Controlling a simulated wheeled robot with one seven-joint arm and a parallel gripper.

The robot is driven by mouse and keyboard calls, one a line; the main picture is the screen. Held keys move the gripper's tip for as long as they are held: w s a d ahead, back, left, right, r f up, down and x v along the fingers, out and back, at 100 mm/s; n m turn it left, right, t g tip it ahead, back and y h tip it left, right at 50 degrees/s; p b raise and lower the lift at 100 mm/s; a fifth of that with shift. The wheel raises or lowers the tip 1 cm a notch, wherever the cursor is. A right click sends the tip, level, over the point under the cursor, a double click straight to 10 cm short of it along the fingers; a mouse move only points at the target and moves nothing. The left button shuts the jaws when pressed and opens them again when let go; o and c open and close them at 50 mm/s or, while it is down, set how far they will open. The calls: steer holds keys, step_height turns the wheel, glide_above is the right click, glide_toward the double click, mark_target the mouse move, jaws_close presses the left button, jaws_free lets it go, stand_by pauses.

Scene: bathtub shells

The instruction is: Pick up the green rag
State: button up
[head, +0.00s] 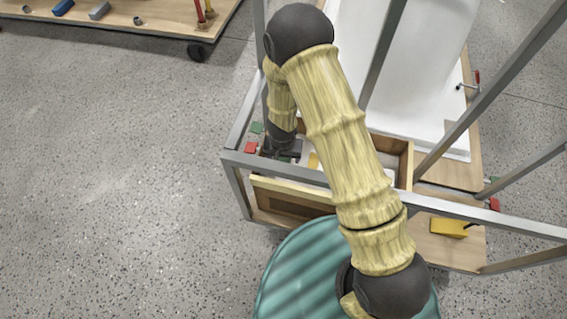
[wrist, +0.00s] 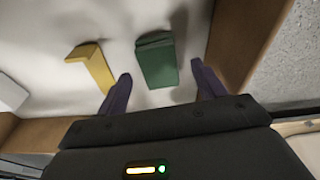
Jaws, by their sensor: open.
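The green rag (wrist: 157,62) shows in the wrist view as a small folded block on the pale floor of an open wooden box (head: 406,158). My gripper (wrist: 161,71) is open and empty, with its dark purple fingers apart, one on each side of the rag's near end in the picture. I cannot tell how far the fingertips are above the floor. In the head view my gripper (head: 288,150) is at the box's left end, and I cannot make out the rag there.
A yellow angled piece (wrist: 92,66) lies left of the rag, and a white item (wrist: 11,94) lies farther left. A wooden wall (wrist: 245,40) rises close to the right finger. Grey metal frame bars (head: 300,172) surround the box. A teal round object (head: 300,270) stands in front.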

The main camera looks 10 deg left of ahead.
step_height(320, 180, down, 3)
steer(key=shift+w+r+b, duration=0.15)
steer(key=shift+r+b, duration=0.05)
steer(key=shift+b, duration=0.2)
steer(key=shift+r, duration=0.1)
steer(key=shift+c, duration=0.4)
steer(key=c, duration=1)
